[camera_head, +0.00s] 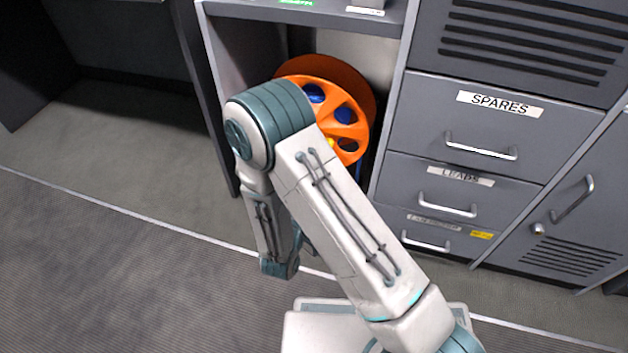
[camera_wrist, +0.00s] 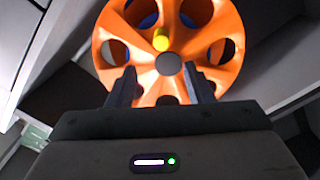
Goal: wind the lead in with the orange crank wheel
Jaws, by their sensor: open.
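The orange crank wheel (camera_head: 361,113) stands in an open bay of the grey cabinet, with round holes through its face and blue showing behind them. My arm covers its left and lower part in the head view. In the wrist view the wheel (camera_wrist: 218,67) fills the upper middle, with a grey hub (camera_wrist: 170,66) and a yellow knob (camera_wrist: 161,40) just above the hub. My gripper (camera_wrist: 161,80) is open, its two dark fingers in front of the wheel below the hub, with nothing between them but the wheel's face behind. I cannot tell whether the fingers touch the wheel. The lead is not clearly visible.
Grey drawers labelled SPARES (camera_head: 498,104) and LEADS (camera_head: 460,176), with bar handles, stand right of the bay. A cabinet door (camera_head: 572,215) with a handle is farther right. The bay's left side wall (camera_head: 221,85) is close to my arm. The floor (camera_head: 110,260) at left is clear.

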